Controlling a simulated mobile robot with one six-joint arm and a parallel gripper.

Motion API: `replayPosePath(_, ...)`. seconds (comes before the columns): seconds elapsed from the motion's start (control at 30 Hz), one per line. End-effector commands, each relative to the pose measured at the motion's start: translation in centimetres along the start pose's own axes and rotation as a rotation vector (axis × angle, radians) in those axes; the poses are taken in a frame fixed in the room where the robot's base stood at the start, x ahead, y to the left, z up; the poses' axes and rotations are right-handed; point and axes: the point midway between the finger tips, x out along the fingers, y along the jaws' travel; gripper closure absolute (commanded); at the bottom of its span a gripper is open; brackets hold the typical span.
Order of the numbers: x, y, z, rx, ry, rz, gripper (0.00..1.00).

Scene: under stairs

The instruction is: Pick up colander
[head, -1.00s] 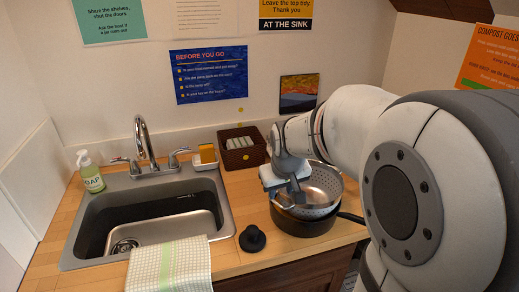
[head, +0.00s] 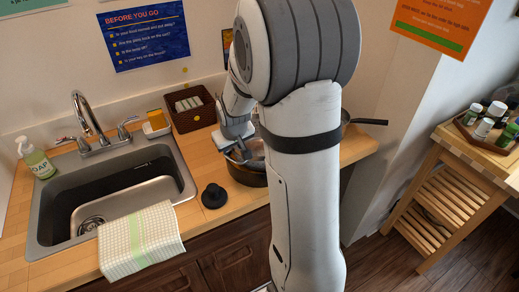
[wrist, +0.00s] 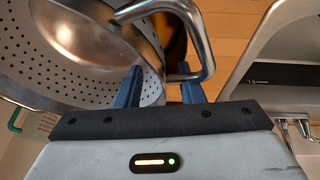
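The colander is a grey metal bowl with rows of holes. In the wrist view the colander (wrist: 60,60) fills the upper left, with its wire loop handle (wrist: 205,50) reaching over my fingers. In the head view only a sliver of the colander (head: 258,148) shows at the dark pot (head: 245,176), and my arm hides the rest. My gripper (head: 240,152) is down at the colander's near left rim. Its two blue fingers (wrist: 162,88) stand apart with the handle at their tips, part of it between them. I cannot tell whether they touch it.
A black knobbed lid (head: 214,195) lies left of the pot, with a brown basket (head: 190,106) behind. The sink (head: 110,200) and a checked towel (head: 140,240) are to the left. A wooden cart (head: 455,160) stands at right.

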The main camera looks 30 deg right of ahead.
Motion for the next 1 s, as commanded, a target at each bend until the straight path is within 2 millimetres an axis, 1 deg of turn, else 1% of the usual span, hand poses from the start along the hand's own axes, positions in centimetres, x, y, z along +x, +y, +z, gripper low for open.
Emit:
replayPosePath(0.17,0.00,-0.03,-0.01,0.000,0.000,0.000,0.66)
replayPosePath(0.5,-0.02,-0.07,-0.01,-0.001,0.000,-0.001,0.94)
replayPosePath(0.6,-0.03,-0.08,-0.01,-0.001,0.000,-0.001,1.00)
replayPosePath(1.0,-0.03,-0.12,-0.02,-0.001,0.000,-0.001,1.00)
